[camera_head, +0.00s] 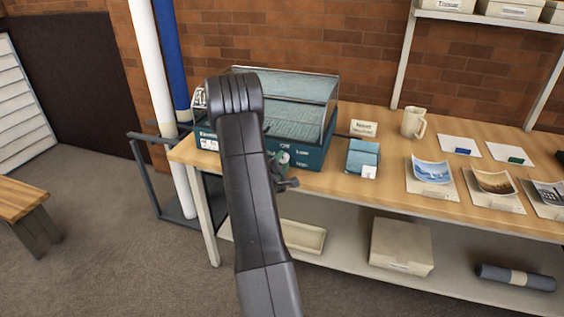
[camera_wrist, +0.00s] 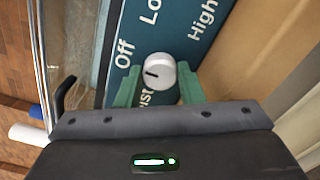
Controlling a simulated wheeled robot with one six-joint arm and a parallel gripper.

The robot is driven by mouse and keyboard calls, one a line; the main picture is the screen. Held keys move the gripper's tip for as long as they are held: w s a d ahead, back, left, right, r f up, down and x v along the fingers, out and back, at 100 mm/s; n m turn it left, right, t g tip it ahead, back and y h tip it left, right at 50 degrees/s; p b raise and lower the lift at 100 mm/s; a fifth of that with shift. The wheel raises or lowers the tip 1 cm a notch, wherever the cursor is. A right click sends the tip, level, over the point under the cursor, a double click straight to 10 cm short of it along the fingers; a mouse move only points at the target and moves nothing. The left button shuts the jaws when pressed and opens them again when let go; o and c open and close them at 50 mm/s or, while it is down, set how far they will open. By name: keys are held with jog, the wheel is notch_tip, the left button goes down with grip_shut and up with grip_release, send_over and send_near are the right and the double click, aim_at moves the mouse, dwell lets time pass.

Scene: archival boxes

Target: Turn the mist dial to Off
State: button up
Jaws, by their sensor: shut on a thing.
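The mist dial (camera_wrist: 158,71) is a round pale knob with a dark pointer mark, on a dark teal panel in the wrist view. The mark is on the knob's left side and points left in the picture. The label Off (camera_wrist: 124,53) is to the upper left of the knob, Low (camera_wrist: 150,12) is above it and High (camera_wrist: 203,20) is to the upper right. My gripper (camera_wrist: 158,88) is shut on the dial, with a green finger on each side. In the head view my gripper (camera_head: 283,163) is at the front of the teal-based glass case (camera_head: 305,155), and the knob is hidden.
The case stands at the left end of a wooden table (camera_head: 385,205). To its right are a small sign (camera_head: 363,128), a blue box (camera_head: 362,158), a mug (camera_head: 413,122) and several photo prints. A white pipe (camera_head: 160,90) and a blue pipe (camera_head: 172,60) rise at the left.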

jog(key=shift+f, duration=0.1)
dwell(0.4)
jog(key=o, duration=1)
